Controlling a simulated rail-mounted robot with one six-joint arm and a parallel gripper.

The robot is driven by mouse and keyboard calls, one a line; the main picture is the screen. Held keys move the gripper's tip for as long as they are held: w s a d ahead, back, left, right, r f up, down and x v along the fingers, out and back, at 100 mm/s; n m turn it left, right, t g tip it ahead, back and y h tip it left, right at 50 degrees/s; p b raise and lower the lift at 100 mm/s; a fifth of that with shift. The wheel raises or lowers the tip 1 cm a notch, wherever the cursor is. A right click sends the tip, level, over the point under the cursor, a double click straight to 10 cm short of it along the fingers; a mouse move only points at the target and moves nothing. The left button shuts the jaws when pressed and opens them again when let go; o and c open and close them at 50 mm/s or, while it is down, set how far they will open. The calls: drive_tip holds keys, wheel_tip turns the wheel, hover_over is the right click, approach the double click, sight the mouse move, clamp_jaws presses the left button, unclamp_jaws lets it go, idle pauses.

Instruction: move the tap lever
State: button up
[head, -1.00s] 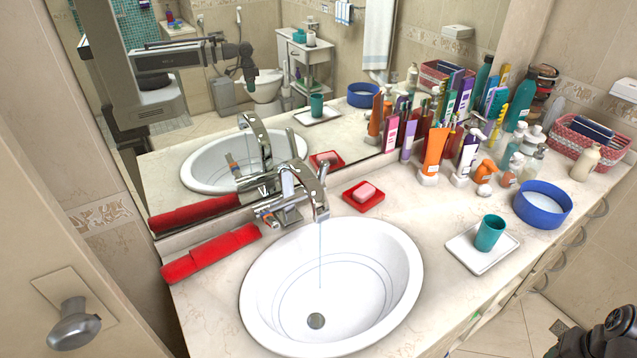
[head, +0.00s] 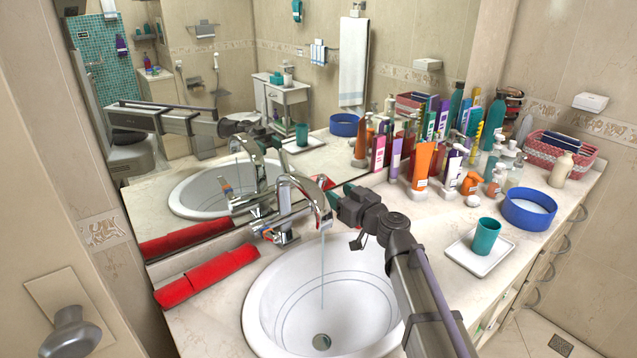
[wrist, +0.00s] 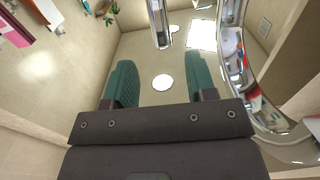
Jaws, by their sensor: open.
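The chrome tap (head: 285,210) stands behind the white basin, and a thin water stream falls from its spout. My gripper (head: 338,190) is just right of the spout, its green fingers partly hidden behind its own body. The lever is hard to make out in the head view. In the wrist view, my gripper (wrist: 160,65) is open and empty, with its two green fingers apart. A chrome bar that looks like the lever (wrist: 159,22) lies beyond the fingertips, roughly in line with the gap. The curved chrome spout (wrist: 236,65) is close to the right finger.
The basin (head: 270,310) lies under my arm. A red folded cloth (head: 205,275) is left of the tap. Several bottles (head: 422,165) stand at the back right. A teal cup (head: 486,237) on a white tray and a blue bowl (head: 529,208) are to the right. The mirror (head: 200,150) is close behind.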

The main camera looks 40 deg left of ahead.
sight(323, 183)
drive_tip(key=x, duration=0.8)
drive_tip(key=shift+a, duration=0.3)
drive_tip(key=shift+c, duration=0.3)
clamp_jaws()
